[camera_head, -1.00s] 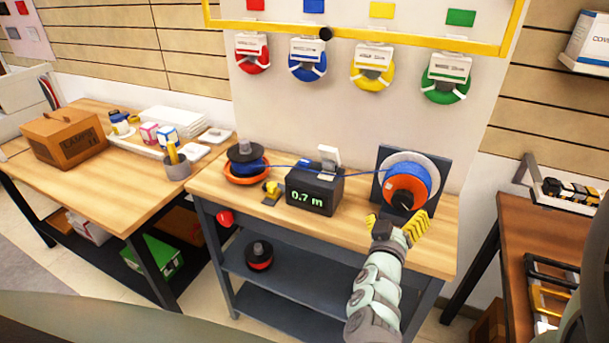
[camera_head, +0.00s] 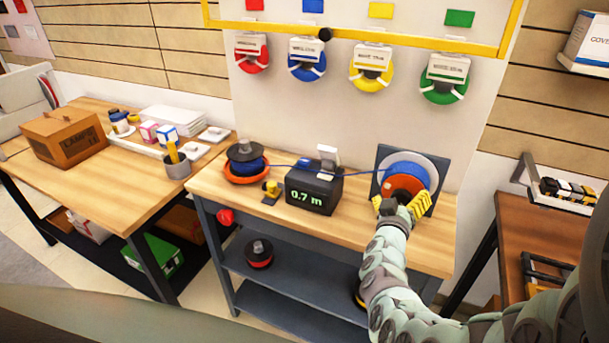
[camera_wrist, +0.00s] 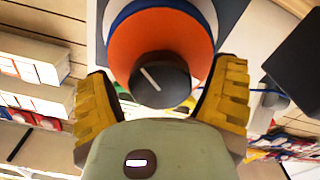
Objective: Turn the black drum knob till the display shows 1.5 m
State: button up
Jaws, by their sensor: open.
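The black drum knob (camera_wrist: 160,85) sits at the middle of the orange drum face (camera_wrist: 160,40) in the wrist view, with a pale mark line on it. The drum with blue cable (camera_head: 408,170) stands on the right of the bench; its knob is hidden behind my gripper in the head view. My gripper (camera_head: 403,205) is in front of the drum, its yellow fingers open. In the wrist view the fingers (camera_wrist: 163,100) lie on either side of the knob, with gaps visible. The display (camera_head: 306,197) on the black meter box reads 0.7 m.
Blue cable runs from a left spool (camera_head: 247,165) through the meter box to the drum. A small yellow device (camera_head: 271,192) sits left of the meter. The bench front (camera_head: 300,225) is clear. Coloured reels (camera_head: 371,70) hang behind.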

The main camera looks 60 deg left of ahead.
jog(key=shift+c, duration=0.2)
jog(key=c, duration=1.1)
jog(key=shift+c, duration=0.2)
jog(key=shift+m+b, duration=0.4)
